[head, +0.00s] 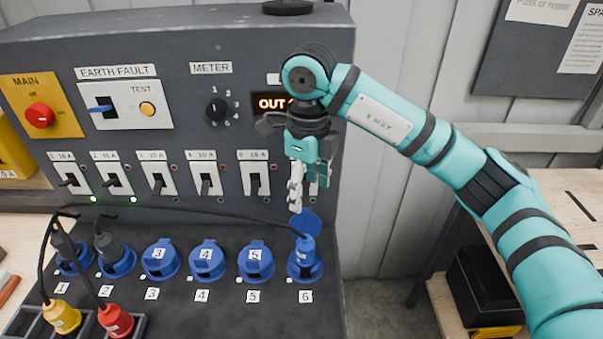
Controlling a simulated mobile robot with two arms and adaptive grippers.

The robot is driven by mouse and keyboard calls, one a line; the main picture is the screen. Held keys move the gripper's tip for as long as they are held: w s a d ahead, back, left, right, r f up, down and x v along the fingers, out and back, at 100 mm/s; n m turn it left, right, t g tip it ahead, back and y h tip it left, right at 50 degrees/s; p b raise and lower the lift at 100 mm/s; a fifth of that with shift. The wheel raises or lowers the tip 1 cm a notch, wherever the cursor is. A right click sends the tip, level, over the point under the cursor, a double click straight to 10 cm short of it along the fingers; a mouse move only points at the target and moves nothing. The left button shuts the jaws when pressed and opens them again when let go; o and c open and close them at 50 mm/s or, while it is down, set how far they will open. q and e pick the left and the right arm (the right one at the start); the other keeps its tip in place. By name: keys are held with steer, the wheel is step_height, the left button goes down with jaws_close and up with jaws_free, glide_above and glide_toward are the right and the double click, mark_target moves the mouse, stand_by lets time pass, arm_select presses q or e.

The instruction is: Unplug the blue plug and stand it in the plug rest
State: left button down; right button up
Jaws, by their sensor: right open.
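The blue plug (306,247) stands in the blue socket (305,273) labelled 6, at the right end of the socket row. The socket's round lid is raised behind it. A black cable runs from the plug's top to the left across the panel. My right gripper (307,192) is open and empty, pointing down above and behind the plug in the picture, apart from it. The dark plug rest (138,327) is at the bottom left, partly cut off by the frame. It holds a yellow plug (62,316) and a red plug (116,321). My left gripper is not in view.
Sockets 3, 4 and 5 (256,262) have closed lids; sockets 1 and 2 (116,258) hold dark plugs. Breaker switches (205,184) line the upright panel behind. A red MAIN knob (40,115) is at left. The dark slope below sockets 3 to 6 is clear.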

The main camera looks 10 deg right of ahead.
steer(key=p, duration=0.2)
glide_toward(307, 246)
steer(key=shift+w+d, duration=0.1)
steer(key=shift+w, duration=0.35)
steer(key=f+p, duration=0.1)
steer(key=f, duration=0.4)
steer(key=f+p, duration=0.2)
steer(key=f, duration=0.3)
steer(key=shift+w+f, duration=0.2)
steer(key=shift+f, duration=0.9)
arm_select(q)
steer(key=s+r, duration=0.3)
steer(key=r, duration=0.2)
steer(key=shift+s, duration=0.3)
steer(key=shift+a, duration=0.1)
arm_select(e)
steer(key=shift+c, duration=0.5)
steer(key=c, duration=1.3)
steer(key=shift+o, duration=0.2)
steer(key=shift+w+n+b, duration=0.1)
steer(key=shift+n+b, duration=1)
steer(key=shift+b, duration=0.05)
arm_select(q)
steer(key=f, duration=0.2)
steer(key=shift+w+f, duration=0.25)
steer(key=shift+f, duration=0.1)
